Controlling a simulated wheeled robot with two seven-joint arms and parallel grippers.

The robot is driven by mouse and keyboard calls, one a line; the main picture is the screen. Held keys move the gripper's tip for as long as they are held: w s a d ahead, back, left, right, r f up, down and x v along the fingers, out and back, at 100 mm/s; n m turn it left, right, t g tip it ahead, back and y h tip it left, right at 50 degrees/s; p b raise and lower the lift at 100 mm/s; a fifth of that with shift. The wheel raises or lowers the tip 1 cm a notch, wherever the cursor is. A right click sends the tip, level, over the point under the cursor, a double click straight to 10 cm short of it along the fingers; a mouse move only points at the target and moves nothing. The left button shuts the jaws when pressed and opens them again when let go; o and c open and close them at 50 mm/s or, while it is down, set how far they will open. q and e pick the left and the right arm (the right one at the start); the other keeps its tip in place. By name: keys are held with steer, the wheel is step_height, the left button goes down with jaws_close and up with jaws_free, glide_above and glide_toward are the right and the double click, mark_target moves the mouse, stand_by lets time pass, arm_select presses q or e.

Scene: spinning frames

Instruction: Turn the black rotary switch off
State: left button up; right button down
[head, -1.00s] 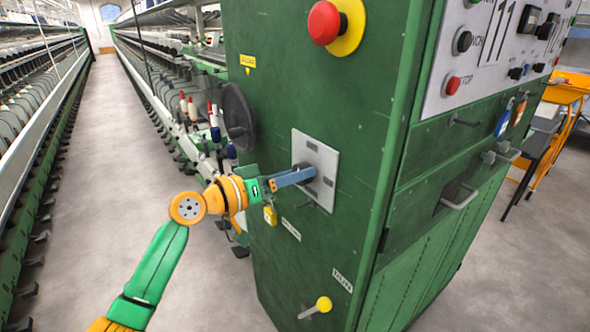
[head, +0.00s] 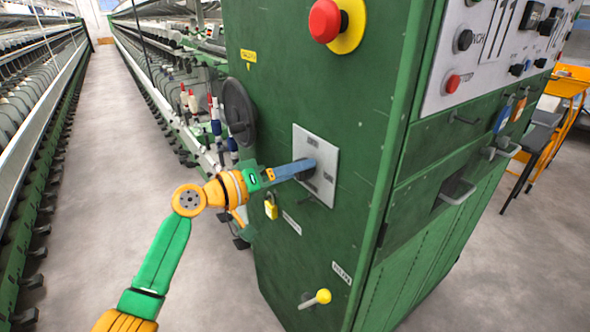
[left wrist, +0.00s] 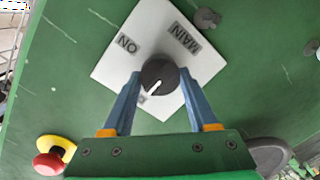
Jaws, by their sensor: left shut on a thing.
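The black rotary switch (left wrist: 159,75) is a round knob with a white pointer line, on a pale square plate (left wrist: 167,30) fixed to the green cabinet. The plate reads MAIN and ON; another small label near the knob is partly hidden. The pointer aims down-left in the left wrist view, toward that label and away from ON. My left gripper (left wrist: 160,85) is shut on the knob, one blue finger on each side. In the head view the left gripper (head: 306,170) reaches the plate (head: 327,150) from the left and mostly hides the knob. My right gripper is not in view.
A red emergency button (head: 325,20) on a yellow base sits above the plate. A black handwheel (head: 239,113) and a yellow padlock (head: 271,207) are close to my left arm. A yellow-knobbed lever (head: 322,297) is below. The aisle floor at left is clear.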

arm_select(q)
steer(key=shift+f, duration=0.15)
steer(key=o, duration=1.4)
steer(key=shift+d, duration=0.1)
